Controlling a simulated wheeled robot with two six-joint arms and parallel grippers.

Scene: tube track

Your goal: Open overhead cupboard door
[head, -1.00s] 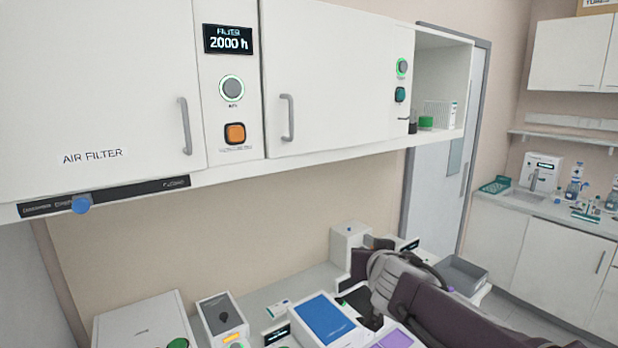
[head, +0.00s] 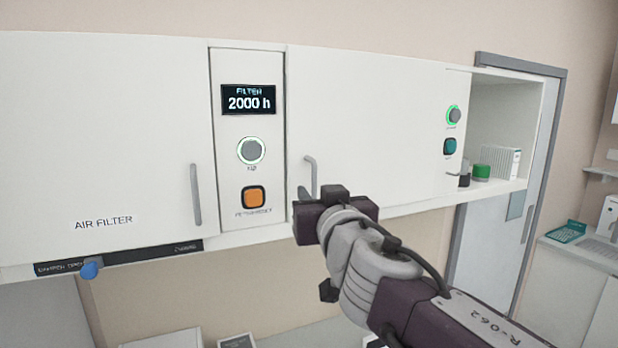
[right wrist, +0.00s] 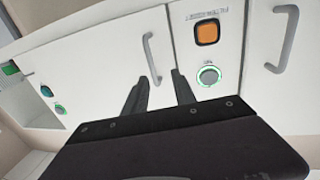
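The white overhead cupboard has a shut left door (head: 100,140) marked AIR FILTER, with a grey handle (head: 196,195). A second shut door (head: 375,120) is right of the control panel, with its own grey handle (head: 310,172). My right gripper (head: 318,208) is in front of this second door, at its handle, and covers the handle's lower end. In the right wrist view the fingers (right wrist: 160,92) are apart, and the handle (right wrist: 152,58) shows just beyond them, roughly between the tips. The gap to the handle is hard to judge. My left gripper is out of view.
A panel with a display (head: 249,99), a grey button (head: 251,151) and an orange button (head: 253,197) sits between the doors. An open shelf (head: 500,125) is at the right end. A blue knob (head: 90,268) sticks out below the left door.

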